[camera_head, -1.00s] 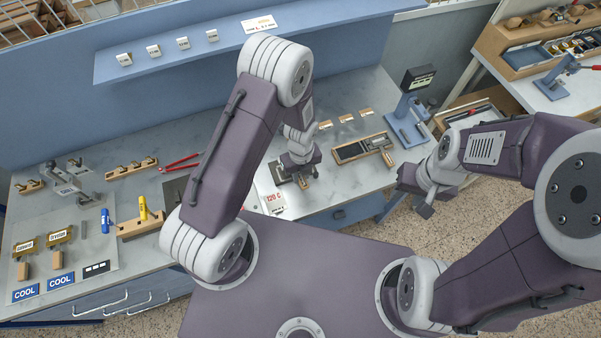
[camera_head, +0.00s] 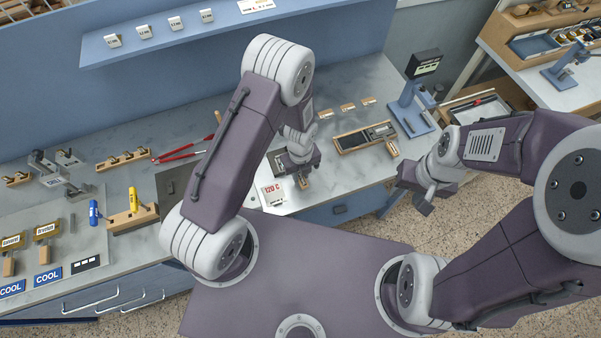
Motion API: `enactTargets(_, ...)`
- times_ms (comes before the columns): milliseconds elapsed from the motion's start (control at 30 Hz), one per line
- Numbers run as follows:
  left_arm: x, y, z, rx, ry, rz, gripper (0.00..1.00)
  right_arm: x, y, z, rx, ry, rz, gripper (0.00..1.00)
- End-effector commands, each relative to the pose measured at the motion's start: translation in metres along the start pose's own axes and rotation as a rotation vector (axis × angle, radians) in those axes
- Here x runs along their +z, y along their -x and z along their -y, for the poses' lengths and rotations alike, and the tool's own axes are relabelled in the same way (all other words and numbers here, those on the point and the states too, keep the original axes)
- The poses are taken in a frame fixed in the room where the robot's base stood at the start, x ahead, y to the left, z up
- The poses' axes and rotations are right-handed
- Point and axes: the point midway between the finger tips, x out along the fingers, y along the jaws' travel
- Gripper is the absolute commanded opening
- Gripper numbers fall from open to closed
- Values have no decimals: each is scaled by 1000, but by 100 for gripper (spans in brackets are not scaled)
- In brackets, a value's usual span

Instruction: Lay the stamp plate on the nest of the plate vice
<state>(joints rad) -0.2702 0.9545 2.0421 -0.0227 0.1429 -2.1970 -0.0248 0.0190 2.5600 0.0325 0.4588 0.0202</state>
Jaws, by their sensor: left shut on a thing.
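My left gripper (camera_head: 302,174) is over the bench, just right of the white unit reading 120 C, and is shut on a small tan piece (camera_head: 304,183). Most of this piece is hidden by the gripper, so I cannot tell whether it is the stamp plate or whether it touches anything below. A dark block (camera_head: 278,160) shows beside the gripper, partly hidden by my arm. I cannot clearly make out the plate vice or its nest. My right gripper (camera_head: 425,202) hangs in front of the bench's right end, away from the objects; its jaws are unclear.
The 120 C unit (camera_head: 272,194) sits at the bench's front edge. A wooden tray (camera_head: 350,149) with dark pieces lies to the right, near a blue stand (camera_head: 412,117). Red-handled tongs (camera_head: 180,153) lie left of my arm. Blue COOL signs (camera_head: 47,277) are far left.

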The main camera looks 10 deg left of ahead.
Motion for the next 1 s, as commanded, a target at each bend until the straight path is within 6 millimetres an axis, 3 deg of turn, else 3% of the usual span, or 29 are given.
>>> enactTargets(67,0,1,1,-2,0,1,0,0,1,0,0,0,0,40)
enactTargets(100,0,1,1,-2,0,1,29,0,1,0,0,0,0,40)
enactTargets(167,0,1,0,-1,0,1,46,0,1,0,0,0,0,40)
enactTargets(200,0,1,0,-1,0,1,49,0,1,0,0,0,0,40)
enactTargets(567,1,5,1,-2,0,2,49,0,-1,0,0,0,0,40)
enactTargets(1000,1,81,1,-5,0,3,49,2,-16,0,0,0,0,40)
